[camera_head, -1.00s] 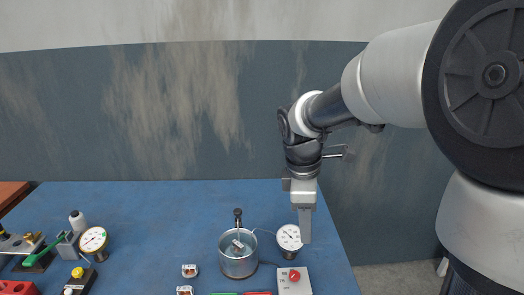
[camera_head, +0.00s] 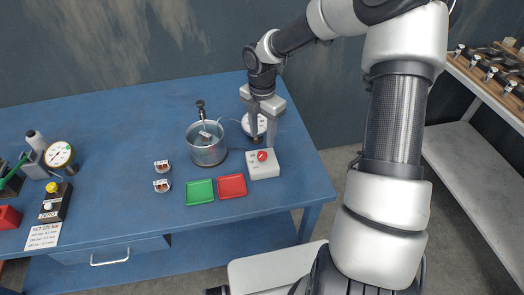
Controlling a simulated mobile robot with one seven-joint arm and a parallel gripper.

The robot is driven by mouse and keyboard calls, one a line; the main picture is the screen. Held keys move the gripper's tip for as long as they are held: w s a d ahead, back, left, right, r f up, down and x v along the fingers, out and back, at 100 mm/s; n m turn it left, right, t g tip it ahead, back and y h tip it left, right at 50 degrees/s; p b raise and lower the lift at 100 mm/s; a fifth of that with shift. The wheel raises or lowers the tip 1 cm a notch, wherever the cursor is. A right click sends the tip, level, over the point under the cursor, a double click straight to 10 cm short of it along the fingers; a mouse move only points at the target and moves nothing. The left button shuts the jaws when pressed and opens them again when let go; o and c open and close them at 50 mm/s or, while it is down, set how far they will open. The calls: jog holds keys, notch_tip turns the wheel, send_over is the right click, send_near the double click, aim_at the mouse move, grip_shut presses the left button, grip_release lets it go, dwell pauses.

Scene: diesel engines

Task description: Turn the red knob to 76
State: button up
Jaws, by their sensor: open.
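The red knob (camera_head: 262,156) sits on top of a small light-grey box (camera_head: 264,170) near the front right of the blue table. My gripper (camera_head: 262,142) points down just behind the knob, its two fingers apart and nothing visible between them. The fingers look apart from the knob, but their exact height above the box is hard to tell. A white round dial (camera_head: 255,124) stands behind the box and is partly hidden by my gripper. The knob's scale is too small to read.
A metal pot (camera_head: 207,148) stands left of the box. Green (camera_head: 199,192) and red (camera_head: 231,186) trays lie in front. A second gauge (camera_head: 59,154) and a black box with a yellow button (camera_head: 54,203) stand at the left. The table (camera_head: 120,140) is clear at centre-left.

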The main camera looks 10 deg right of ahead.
aim_at(262, 154)
notch_tip(262, 154, down, 8)
jog(key=shift+f, duration=0.1)
jog(key=shift+c, duration=0.3)
jog(key=c, duration=1)
